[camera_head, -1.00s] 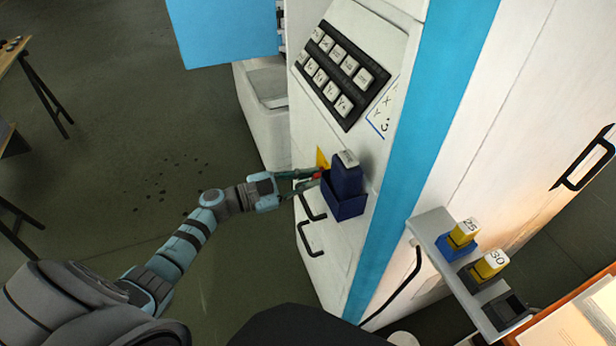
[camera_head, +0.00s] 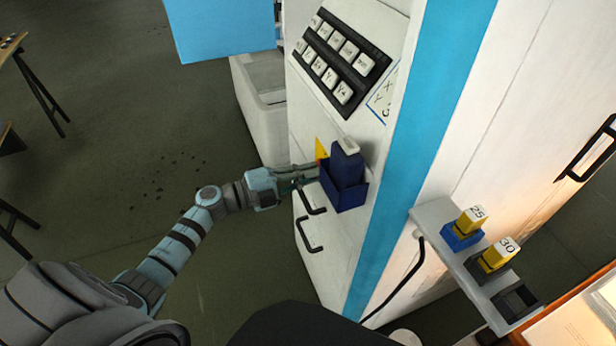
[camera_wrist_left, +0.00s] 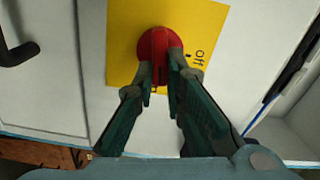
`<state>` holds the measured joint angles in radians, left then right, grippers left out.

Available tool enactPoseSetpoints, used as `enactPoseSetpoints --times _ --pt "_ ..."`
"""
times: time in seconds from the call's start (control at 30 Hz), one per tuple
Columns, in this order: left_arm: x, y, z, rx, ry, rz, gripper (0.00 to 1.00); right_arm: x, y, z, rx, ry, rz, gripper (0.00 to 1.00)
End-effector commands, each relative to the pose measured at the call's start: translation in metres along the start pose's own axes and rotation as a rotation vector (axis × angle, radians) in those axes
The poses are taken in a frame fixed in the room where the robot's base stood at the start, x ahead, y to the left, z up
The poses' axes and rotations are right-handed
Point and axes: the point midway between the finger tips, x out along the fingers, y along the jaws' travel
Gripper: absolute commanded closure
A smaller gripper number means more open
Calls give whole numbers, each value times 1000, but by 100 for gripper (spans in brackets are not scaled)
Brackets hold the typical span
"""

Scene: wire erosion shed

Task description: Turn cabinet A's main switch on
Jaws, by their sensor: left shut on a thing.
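The main switch is a red rotary knob (camera_wrist_left: 155,48) on a yellow plate (camera_wrist_left: 122,32), shown in the left wrist view. The word "off" shows on the plate to the right of the knob. My left gripper (camera_wrist_left: 162,82) is shut on the knob, with a finger on each side of its grip. In the head view the yellow plate (camera_head: 320,150) shows on the white cabinet face (camera_head: 315,110), and my left gripper (camera_head: 303,176) reaches it from the left. The knob is hidden there behind the fingers and a blue box. My right gripper is not in view.
The dark blue box (camera_head: 346,195) with a blue block in it sits close to the right of my gripper. Black handles (camera_head: 308,240) are below. A keypad (camera_head: 340,58) is above. A shelf (camera_head: 433,212) with yellow blocks stands at right.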

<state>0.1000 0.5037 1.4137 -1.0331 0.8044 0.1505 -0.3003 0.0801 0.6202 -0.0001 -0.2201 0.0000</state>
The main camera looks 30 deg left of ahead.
Motion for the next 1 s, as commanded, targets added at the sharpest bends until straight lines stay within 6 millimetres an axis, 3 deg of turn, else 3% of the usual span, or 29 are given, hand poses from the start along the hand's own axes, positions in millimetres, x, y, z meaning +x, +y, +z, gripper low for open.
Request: enactPoseSetpoints --times 0.4,0.93,0.97,1.0 --pt "0 4 0 193 0 1 100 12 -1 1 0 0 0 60" --pt "0 4 0 219 0 2 100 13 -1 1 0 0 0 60" --pt "0 4 0 219 0 2 86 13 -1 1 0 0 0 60" --pt "0 4 0 219 0 2 79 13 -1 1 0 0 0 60"
